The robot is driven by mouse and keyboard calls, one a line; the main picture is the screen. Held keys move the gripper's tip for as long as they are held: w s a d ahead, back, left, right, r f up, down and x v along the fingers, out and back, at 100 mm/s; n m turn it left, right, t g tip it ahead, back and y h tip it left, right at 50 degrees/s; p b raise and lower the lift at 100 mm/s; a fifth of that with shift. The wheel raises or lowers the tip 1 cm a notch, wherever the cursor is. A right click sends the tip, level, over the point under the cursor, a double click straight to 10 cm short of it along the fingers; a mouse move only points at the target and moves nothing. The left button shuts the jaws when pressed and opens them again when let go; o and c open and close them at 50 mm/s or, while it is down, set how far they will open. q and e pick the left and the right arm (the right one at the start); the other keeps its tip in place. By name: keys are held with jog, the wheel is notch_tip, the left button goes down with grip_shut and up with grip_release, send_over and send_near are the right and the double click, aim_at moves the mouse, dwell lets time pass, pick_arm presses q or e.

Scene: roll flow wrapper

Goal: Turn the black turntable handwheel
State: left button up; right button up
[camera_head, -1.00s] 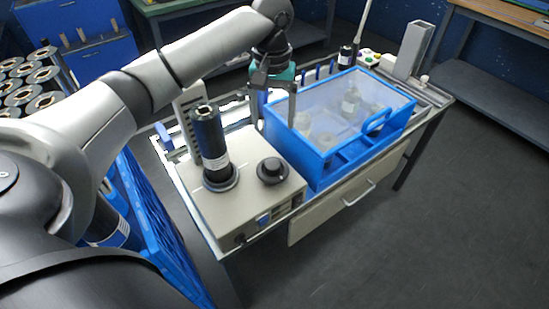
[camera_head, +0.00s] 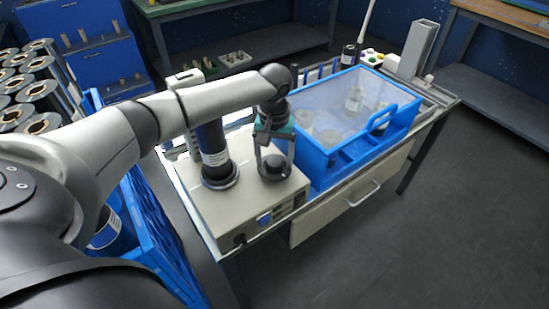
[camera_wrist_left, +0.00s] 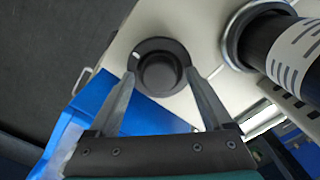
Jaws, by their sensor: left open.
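The black turntable handwheel (camera_head: 274,166) is a round knob on top of the beige machine box (camera_head: 254,204). It also shows in the left wrist view (camera_wrist_left: 158,72), with a white mark on its rim. My left gripper (camera_head: 273,172) points down at the handwheel from above. In the left wrist view my left gripper (camera_wrist_left: 160,80) is open, with one finger at each side of the knob. I cannot tell whether the fingers touch it. My right gripper is not in view.
A black roll (camera_head: 212,150) stands upright on the machine just left of the handwheel. A blue-framed clear cover (camera_head: 345,115) stands close on the right. A blue crate (camera_head: 165,245) is at the lower left. The floor at the right is free.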

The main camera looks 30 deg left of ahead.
pick_arm(q)
jog(key=shift+c, duration=0.3)
jog(key=c, duration=0.4)
grip_shut()
jog(key=shift+r+p, duration=0.1)
jog(key=shift+p, duration=0.6)
jog(key=n+p, duration=0.3)
jog(key=p, duration=0.6)
jog(key=n+p, duration=0.3)
jog(key=shift+p, duration=0.4)
jog(key=n+p, duration=0.1)
jog(key=n, duration=0.1)
jog(key=shift+n+p, duration=0.3)
jog(key=shift+p, duration=0.05)
jog(key=shift+n+p, duration=0.55)
jog(key=shift+n, duration=0.45)
